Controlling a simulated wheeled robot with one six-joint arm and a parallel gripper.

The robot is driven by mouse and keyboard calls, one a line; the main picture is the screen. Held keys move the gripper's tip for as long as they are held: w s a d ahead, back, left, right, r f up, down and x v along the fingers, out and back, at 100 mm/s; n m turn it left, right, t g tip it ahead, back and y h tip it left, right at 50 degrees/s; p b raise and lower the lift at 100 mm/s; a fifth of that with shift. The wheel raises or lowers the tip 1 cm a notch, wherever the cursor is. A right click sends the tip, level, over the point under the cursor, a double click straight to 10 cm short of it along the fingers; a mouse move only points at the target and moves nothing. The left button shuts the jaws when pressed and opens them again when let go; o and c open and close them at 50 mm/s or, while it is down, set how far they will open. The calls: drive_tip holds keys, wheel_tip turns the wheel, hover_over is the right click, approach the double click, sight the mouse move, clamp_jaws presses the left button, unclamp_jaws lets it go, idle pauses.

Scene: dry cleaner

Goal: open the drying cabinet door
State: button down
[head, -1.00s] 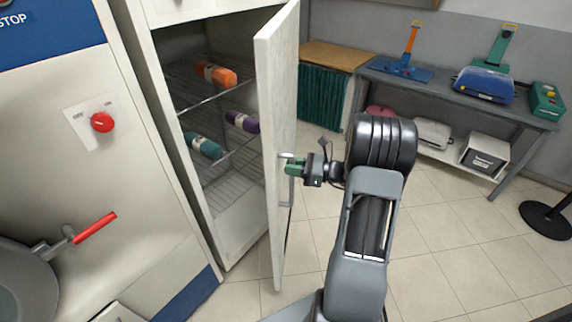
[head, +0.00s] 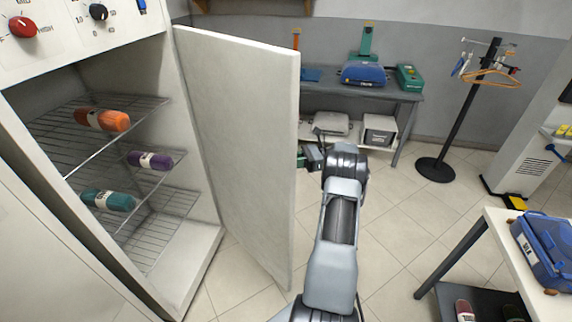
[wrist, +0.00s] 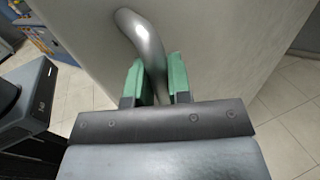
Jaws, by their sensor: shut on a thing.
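The drying cabinet door (head: 240,140) stands swung wide open, its inner face toward me in the head view. Behind it to the left is the open cabinet with wire shelves (head: 150,215). My gripper (head: 302,156) is at the door's free edge, partly hidden behind it. In the wrist view the green fingers of my gripper (wrist: 156,80) are closed on the curved metal door handle (wrist: 145,38), one finger on each side. The outer door face (wrist: 215,45) fills much of that view. The handle is hidden in the head view.
Orange (head: 103,120), purple (head: 150,160) and teal (head: 108,200) rolls lie on the shelves. A grey table (head: 405,97) stands at the back, a coat stand (head: 436,168) to its right. A white table (head: 500,235) is at lower right. Tiled floor (head: 395,235) is free between.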

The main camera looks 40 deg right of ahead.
drive_tip(key=shift+w+d+p, duration=0.2)
drive_tip(key=shift+w+d, duration=0.05)
drive_tip(key=shift+d, duration=0.65)
drive_tip(key=shift+w+d+p, duration=0.2)
drive_tip(key=shift+w+d, duration=0.05)
drive_tip(key=shift+d, duration=0.65)
drive_tip(key=c, duration=1.1)
unclamp_jaws()
